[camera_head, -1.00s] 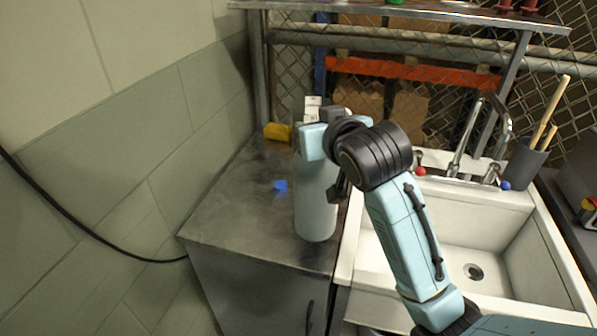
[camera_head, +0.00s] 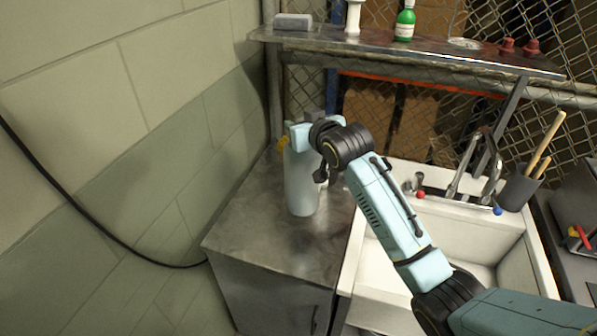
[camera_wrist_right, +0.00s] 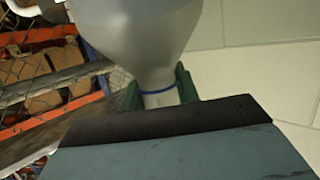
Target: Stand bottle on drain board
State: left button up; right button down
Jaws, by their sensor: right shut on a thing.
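A large pale grey bottle (camera_head: 302,188) stands upright in the head view, over the metal drain board (camera_head: 272,245) left of the sink. Whether its base touches the board is hard to tell. My right gripper (camera_head: 303,137) is at the bottle's top. In the right wrist view, the green fingers of the right gripper (camera_wrist_right: 158,92) are shut on the neck of the bottle (camera_wrist_right: 155,45), just around a blue ring. My left gripper is not in view.
A white sink (camera_head: 450,230) with a tap is to the right. A metal shelf (camera_head: 420,52) holding a green bottle (camera_head: 405,24) runs above the back. A yellow object (camera_head: 283,146) is partly hidden behind the bottle. The wall is close on the left. The board's front is clear.

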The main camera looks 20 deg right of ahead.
jog(key=shift+f, duration=4.55)
jog(key=c, duration=1.5)
grip_release()
jog(key=shift+f, duration=0.45)
jog(key=o, duration=0.5)
jog(key=shift+s, duration=0.1)
jog(key=shift+c, duration=0.2)
send_near(312, 166)
jog(key=x, duration=0.4)
